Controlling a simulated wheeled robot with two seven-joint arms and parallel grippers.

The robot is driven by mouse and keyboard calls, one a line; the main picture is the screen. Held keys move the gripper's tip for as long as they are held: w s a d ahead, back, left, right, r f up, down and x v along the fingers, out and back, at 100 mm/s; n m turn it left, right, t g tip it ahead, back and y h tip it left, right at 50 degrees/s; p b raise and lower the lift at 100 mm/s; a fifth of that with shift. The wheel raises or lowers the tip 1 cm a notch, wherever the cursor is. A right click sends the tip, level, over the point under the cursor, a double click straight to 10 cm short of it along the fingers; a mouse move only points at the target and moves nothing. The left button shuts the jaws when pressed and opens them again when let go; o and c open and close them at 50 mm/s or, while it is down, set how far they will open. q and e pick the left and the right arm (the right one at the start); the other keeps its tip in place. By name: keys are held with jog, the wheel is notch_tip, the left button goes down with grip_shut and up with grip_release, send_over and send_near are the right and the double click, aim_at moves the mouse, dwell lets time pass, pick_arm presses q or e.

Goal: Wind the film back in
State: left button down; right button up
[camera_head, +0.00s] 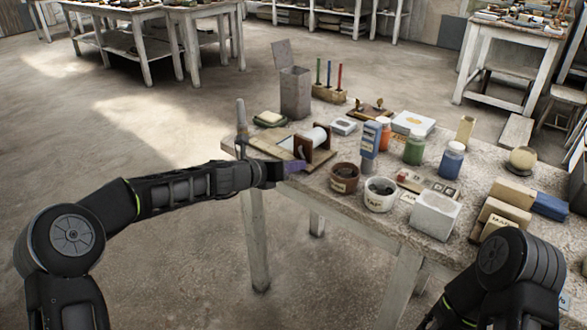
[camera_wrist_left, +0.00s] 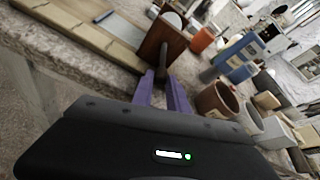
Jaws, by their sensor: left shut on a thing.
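A wooden winder stands at the table's left corner, with a white film roll (camera_head: 306,140) between brown end blocks. In the left wrist view the near brown end block (camera_wrist_left: 158,42) shows large, with the white roll (camera_wrist_left: 173,18) just behind it. A flat tan board (camera_head: 272,142) runs left from the roll; it also shows in the left wrist view (camera_wrist_left: 75,32). My left gripper (camera_head: 293,166) has purple fingers, shut on the dark crank handle (camera_wrist_left: 161,74) in front of the near block. My right gripper is out of view.
A brown pot (camera_head: 344,178) and a white pot (camera_head: 379,194) stand close right of the winder. A blue-grey upright block (camera_head: 370,140) and several jars stand behind them. A tall grey box (camera_head: 295,92) is at the back. The floor left of the table is clear.

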pick_arm(q)
jog(key=m+b, duration=0.1)
jog(key=b, duration=0.1)
jog(key=f+m+t+y+b, duration=0.1)
jog(key=shift+w+a+m+b, duration=0.2)
jog(key=shift+a+m+b, duration=0.1)
jog(key=shift+b, duration=0.05)
jog(key=shift+a+r, duration=0.1)
jog(key=shift+r, duration=0.15)
jog(key=shift+w, duration=0.1)
jog(key=c, duration=1.6)
grip_release()
jog(key=b+v, duration=0.1)
jog(key=v, duration=0.7)
